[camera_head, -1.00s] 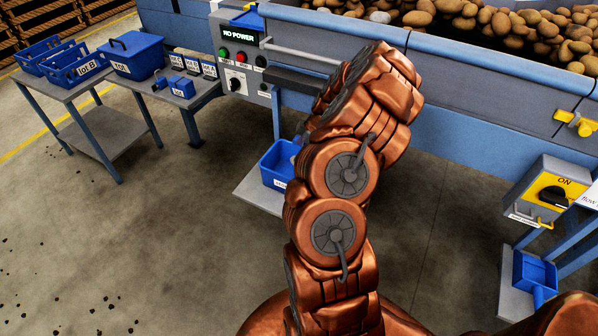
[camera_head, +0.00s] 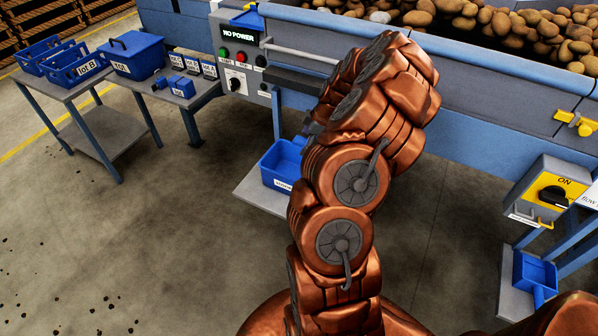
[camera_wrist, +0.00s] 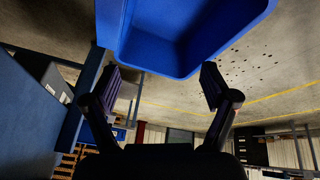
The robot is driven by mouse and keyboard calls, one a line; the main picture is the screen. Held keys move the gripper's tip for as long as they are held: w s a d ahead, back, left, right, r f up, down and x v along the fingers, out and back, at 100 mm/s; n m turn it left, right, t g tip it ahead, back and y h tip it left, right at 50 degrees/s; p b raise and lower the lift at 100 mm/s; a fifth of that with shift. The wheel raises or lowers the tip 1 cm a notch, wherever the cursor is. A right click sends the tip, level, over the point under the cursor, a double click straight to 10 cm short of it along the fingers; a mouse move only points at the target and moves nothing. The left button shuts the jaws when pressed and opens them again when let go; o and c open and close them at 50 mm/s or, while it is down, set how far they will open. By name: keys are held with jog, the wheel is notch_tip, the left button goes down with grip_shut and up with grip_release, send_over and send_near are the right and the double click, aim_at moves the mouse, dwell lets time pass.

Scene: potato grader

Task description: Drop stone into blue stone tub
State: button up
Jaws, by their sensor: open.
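The blue tub (camera_head: 268,178) stands on a low grey shelf under the grader, left of my arm. Its front label is partly hidden and I cannot read it. In the wrist view the tub (camera_wrist: 190,62) fills the top centre, with its open inside showing. My gripper (camera_wrist: 161,74) is open, its two fingers apart near the tub's rim. No stone shows between the fingers. I see no stone in the visible part of the tub. In the head view my arm hides most of the gripper.
The grader bed (camera_head: 475,75) with potatoes (camera_head: 490,22) runs behind my arm; a pale lump (camera_head: 380,17) lies among them. A NO POWER panel (camera_head: 238,60) is at its left end. A side table (camera_head: 100,85) with blue crates stands left. The floor between is clear.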

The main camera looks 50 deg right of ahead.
jog(key=v, duration=0.7)
jog(key=shift+r, duration=0.15)
dwell(0.3)
jog(key=w+a+r+y, duration=0.1)
jog(key=a+r, duration=0.2)
jog(key=a, duration=0.4)
jog(key=w+a+r, duration=0.2)
jog(key=a+r, duration=0.1)
jog(key=a, duration=0.4)
jog(key=s+a+r+m+g, duration=0.1)
jog(key=s+a+r+g, duration=0.1)
jog(key=a, duration=0.5)
jog(key=s+a+r+g, duration=0.1)
jog(key=s+a+r, duration=0.15)
jog(key=a, duration=0.45)
jog(key=s+a+m+g+h, duration=0.15)
jog(key=s+a+m, duration=0.35)
jog(key=s, duration=0.7)
jog(key=s+a+m+g+h, duration=0.1)
jog(key=s+a+m+g, duration=0.15)
jog(key=s+a, duration=0.7)
jog(key=s+d+r+p, duration=0.2)
jog(key=d+r+p, duration=0.1)
jog(key=r+p, duration=0.9)
jog(key=shift+d+r+t, duration=0.15)
jog(key=shift+r+t, duration=0.25)
jog(key=shift+s, duration=0.15)
jog(key=shift+c, duration=0.2)
